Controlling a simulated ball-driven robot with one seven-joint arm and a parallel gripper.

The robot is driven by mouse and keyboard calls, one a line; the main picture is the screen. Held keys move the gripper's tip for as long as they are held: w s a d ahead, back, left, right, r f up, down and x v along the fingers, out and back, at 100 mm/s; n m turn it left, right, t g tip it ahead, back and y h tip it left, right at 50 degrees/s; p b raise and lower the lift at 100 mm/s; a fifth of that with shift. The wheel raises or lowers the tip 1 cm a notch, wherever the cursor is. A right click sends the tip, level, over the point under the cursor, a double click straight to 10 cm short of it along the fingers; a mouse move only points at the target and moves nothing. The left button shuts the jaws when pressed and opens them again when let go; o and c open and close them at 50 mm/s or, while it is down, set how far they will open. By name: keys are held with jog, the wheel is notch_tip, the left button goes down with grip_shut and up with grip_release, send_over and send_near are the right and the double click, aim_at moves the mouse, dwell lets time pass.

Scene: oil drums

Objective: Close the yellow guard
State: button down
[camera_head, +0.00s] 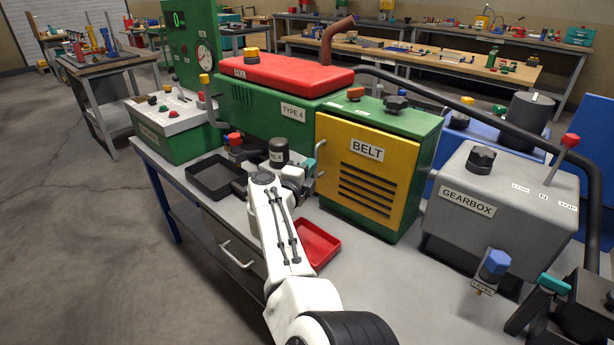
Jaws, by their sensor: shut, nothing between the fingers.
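The yellow guard (365,178) is a slotted panel labelled BELT on the front of a green housing (395,117). It looks flush or nearly flush with the housing front; I cannot tell whether a small gap is left. Its grey bar handle (320,160) is at its left edge. My gripper (303,184) is just left of the guard, close to the handle, partly hidden behind my own wrist. It is shut and holds nothing. I cannot tell whether it touches the handle.
A black tray (190,190) lies left of my arm, and a red tray (331,242) lies to its right below the guard. A grey gearbox (484,215) stands right of the housing. A green engine with a red cover (290,74) stands behind. Bare bench top shows at front right.

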jog(key=shift+b+x, duration=0.85)
jog(key=shift+b, duration=0.15)
jog(key=shift+w+r, duration=0.1)
jog(key=shift+r, duration=0.1)
jog(key=shift+p, duration=0.3)
